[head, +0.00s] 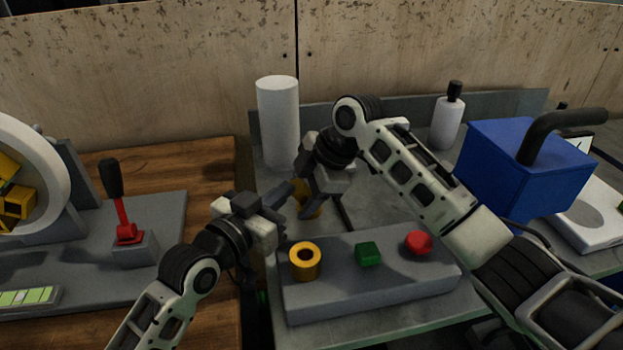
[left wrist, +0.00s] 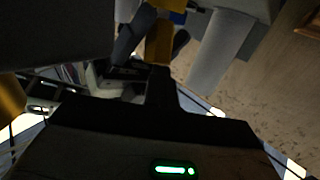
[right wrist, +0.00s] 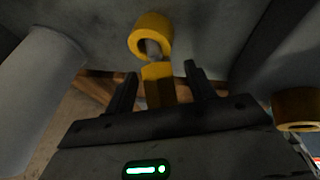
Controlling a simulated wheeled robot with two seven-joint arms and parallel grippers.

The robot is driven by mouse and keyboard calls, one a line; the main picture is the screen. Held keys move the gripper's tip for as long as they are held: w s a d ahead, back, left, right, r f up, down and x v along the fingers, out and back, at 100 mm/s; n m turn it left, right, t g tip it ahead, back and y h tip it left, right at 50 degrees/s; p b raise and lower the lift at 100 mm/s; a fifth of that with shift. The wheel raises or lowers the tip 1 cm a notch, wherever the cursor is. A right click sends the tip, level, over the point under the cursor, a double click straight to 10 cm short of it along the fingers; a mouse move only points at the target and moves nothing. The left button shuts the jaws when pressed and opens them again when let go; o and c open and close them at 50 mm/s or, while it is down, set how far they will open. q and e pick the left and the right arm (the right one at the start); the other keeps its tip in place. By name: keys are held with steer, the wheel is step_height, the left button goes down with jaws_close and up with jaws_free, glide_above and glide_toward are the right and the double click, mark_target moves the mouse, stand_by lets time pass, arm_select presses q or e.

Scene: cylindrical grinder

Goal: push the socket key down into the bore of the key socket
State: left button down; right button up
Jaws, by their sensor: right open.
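The socket key's yellow block-shaped head (right wrist: 157,88) lies between the spread fingers of my right gripper (right wrist: 158,82) in the right wrist view. Its grey shank reaches the bore of a yellow ring, the key socket (right wrist: 148,22); how deep it sits is hidden. My right gripper (head: 318,195) is open around the head, with gaps visible beside it. In the head view the socket (head: 313,210) is mostly covered by the grippers. My left gripper (head: 276,207) has its fingers together; they point at the yellow head (left wrist: 160,42) in the left wrist view. I cannot tell whether they touch it.
A grey block (head: 375,290) in front carries another yellow ring (head: 305,274), a green button (head: 368,253) and a red button (head: 419,243). A white cylinder (head: 278,120) stands behind the grippers. A red lever (head: 127,228) is left; a blue box (head: 520,175) is right.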

arm_select(q)
steer(key=shift+d+f, duration=0.1)
steer(key=shift+f, duration=0.6)
arm_select(e)
steer(key=shift+a+f, duration=0.15)
steer(key=shift+f, duration=0.1)
steer(key=c, duration=1.1)
arm_select(q)
steer(key=shift+r, duration=0.75)
steer(key=v, duration=1.2)
steer(key=shift+r, duration=0.2)
arm_select(e)
steer(key=shift+w+f, duration=0.1)
